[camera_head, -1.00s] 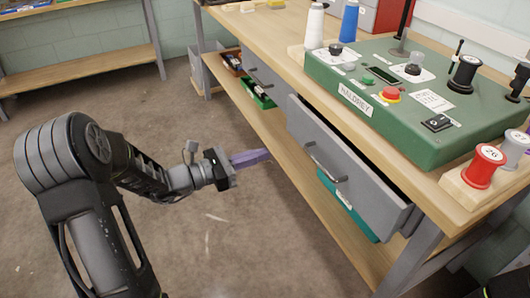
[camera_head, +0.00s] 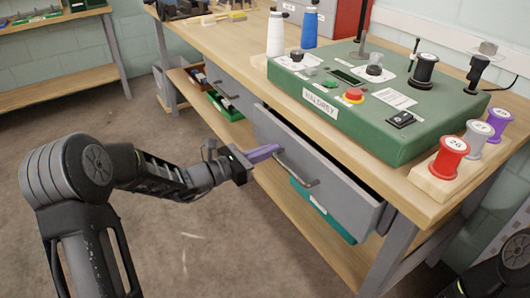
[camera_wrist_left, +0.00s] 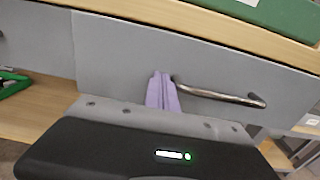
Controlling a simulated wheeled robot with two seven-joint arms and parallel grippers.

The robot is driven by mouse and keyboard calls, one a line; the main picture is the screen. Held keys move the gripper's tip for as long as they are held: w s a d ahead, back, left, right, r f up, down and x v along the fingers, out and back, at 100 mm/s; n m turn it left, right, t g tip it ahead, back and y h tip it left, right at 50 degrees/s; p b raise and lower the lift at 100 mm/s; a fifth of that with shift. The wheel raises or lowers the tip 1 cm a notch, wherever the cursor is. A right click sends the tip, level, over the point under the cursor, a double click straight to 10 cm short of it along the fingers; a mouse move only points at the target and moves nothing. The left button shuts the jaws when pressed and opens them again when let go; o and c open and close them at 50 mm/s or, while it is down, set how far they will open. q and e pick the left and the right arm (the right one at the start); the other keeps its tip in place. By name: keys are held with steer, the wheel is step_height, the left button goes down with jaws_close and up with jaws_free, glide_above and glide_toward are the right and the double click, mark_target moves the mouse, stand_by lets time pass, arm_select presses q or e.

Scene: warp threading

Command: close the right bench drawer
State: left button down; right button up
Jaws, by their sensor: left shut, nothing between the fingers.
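The right bench drawer (camera_head: 345,197) is a grey drawer under the bench top. It stands partly open, with a dark gap behind its front panel. Its curved metal handle (camera_head: 297,170) is on the front face. My left gripper (camera_head: 268,152) has purple fingers, closed together and empty. The fingertips are at the drawer front, just left of the handle. In the left wrist view the fingers (camera_wrist_left: 160,88) point at the grey drawer front (camera_wrist_left: 125,55), beside the left end of the handle (camera_wrist_left: 220,97). I cannot tell whether they touch it. My right gripper is out of view.
A green control box (camera_head: 370,115) and a wooden rack with thread spools (camera_head: 452,155) stand on the bench. A teal bin (camera_head: 318,210) and a green bin (camera_head: 225,105) sit on the lower shelf (camera_head: 290,220). The floor (camera_head: 220,235) in front is clear.

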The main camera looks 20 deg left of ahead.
mark_target(282, 144)
arm_select(q)
steer(key=x, duration=0.3)
steer(key=shift+w+d+f+b, duration=0.1)
steer(key=shift+w+d+b, duration=0.15)
steer(key=shift+b, duration=0.15)
steer(key=shift+w+d, duration=0.2)
steer(key=shift+w, duration=0.05)
steer(key=shift+r, duration=0.25)
steer(key=shift+s+a, duration=0.1)
